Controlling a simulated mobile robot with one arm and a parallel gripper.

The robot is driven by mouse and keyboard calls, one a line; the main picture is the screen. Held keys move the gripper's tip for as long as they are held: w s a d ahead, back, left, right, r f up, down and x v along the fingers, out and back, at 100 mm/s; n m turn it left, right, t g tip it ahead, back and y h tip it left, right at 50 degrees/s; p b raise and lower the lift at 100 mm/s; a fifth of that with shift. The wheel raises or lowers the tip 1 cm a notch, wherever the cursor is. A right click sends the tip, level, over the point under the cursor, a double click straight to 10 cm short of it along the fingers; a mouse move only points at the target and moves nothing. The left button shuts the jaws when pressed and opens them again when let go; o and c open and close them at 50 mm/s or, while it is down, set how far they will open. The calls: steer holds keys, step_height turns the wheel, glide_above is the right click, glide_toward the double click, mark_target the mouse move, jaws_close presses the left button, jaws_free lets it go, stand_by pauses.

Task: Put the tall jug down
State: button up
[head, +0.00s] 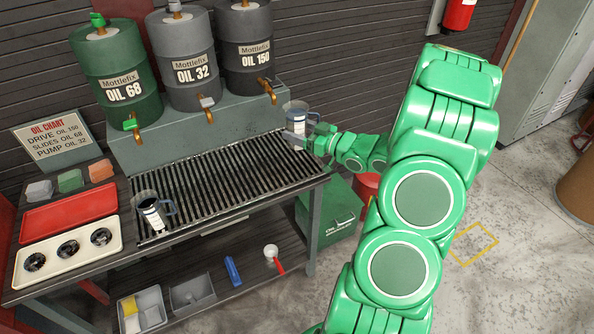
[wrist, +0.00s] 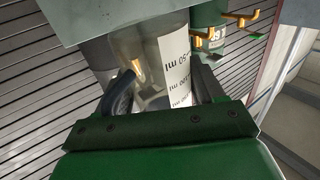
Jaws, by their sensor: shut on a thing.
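A clear tall jug (head: 296,117) with a white label and dark handle is at the back right corner of the bench, right of the OIL 150 tap. My gripper (head: 309,138) is shut on it from the right. In the wrist view the jug (wrist: 160,62) stands between the fingers, its label in sight and its dark handle at the left. The jug's base is hidden, so I cannot tell whether it touches the grate (head: 215,185). A second clear jug (head: 150,212) with a dark handle stands at the grate's left front corner.
Green OIL 68 (head: 118,72), grey OIL 32 (head: 183,60) and dark OIL 150 (head: 244,50) drums stand behind the grate with brass taps. A red tray (head: 68,212) and a cream tray (head: 68,248) lie at left. The grate's middle is clear.

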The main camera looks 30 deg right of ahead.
steer(key=shift+s+a+f+y, duration=0.15)
steer(key=shift+s+f+y, duration=0.15)
steer(key=shift+s+f, duration=0.05)
steer(key=shift+f, duration=4.75)
steer(key=shift+f, duration=0.2)
steer(key=o, duration=1.2)
steer(key=shift+o, duration=0.2)
steer(key=shift+o, duration=0.4)
steer(key=v, duration=1.2)
